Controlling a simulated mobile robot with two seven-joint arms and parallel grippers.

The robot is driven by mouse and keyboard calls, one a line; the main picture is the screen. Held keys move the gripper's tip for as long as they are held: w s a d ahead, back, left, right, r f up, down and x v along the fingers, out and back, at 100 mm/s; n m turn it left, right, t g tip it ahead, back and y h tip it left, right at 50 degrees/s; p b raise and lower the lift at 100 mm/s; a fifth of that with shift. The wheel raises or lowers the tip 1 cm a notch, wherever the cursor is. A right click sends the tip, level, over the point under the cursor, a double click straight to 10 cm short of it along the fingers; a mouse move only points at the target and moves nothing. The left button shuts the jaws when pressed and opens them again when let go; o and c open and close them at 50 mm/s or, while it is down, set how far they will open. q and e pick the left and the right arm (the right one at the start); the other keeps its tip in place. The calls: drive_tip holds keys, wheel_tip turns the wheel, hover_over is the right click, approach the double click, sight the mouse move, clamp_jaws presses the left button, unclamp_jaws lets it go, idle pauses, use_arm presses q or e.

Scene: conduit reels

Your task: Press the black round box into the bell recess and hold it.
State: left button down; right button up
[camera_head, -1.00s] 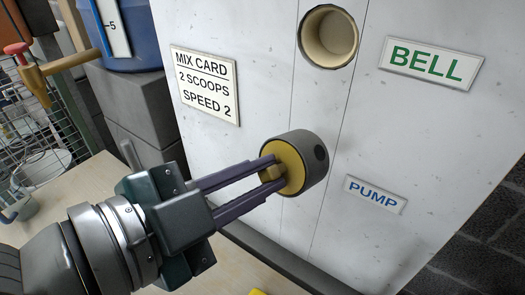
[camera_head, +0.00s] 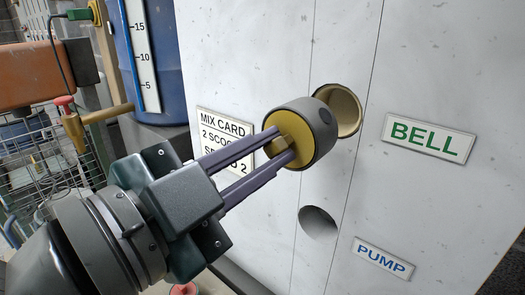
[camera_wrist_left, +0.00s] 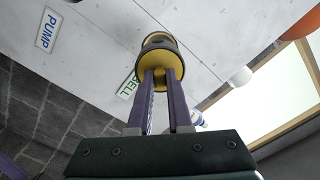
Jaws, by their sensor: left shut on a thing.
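The black round box (camera_head: 320,117) has a dark grey side and a yellow end face with a small yellow knob. My left gripper (camera_head: 284,147) is shut on that knob and holds the box just in front of the wall panel. The box also shows in the left wrist view (camera_wrist_left: 160,45) at the fingertips. The bell recess (camera_head: 345,106) is a round cream-lined hole beside the green BELL sign (camera_head: 429,138). The box covers its left part in the head view and looks apart from it. My right gripper is not in view.
A second round hole (camera_head: 318,222) lies lower, near the PUMP sign (camera_head: 383,258). The mix card (camera_head: 224,135) is partly hidden behind my gripper. A blue barrel (camera_head: 155,60) and a wire basket (camera_head: 40,160) stand at the left.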

sight(296, 136)
use_arm(q)
drive_tip(key=b+x, duration=0.1)
drive_tip(key=x, duration=0.2)
drive_tip(key=shift+w, duration=0.1)
drive_tip(key=shift+x, duration=1.15)
drive_tip(key=shift+d, duration=0.1)
drive_tip(key=shift+b+x, duration=0.95)
drive_tip(key=shift+x, duration=1.5)
idle(0.7)
drive_tip(key=shift+w, duration=0.1)
idle(3.1)
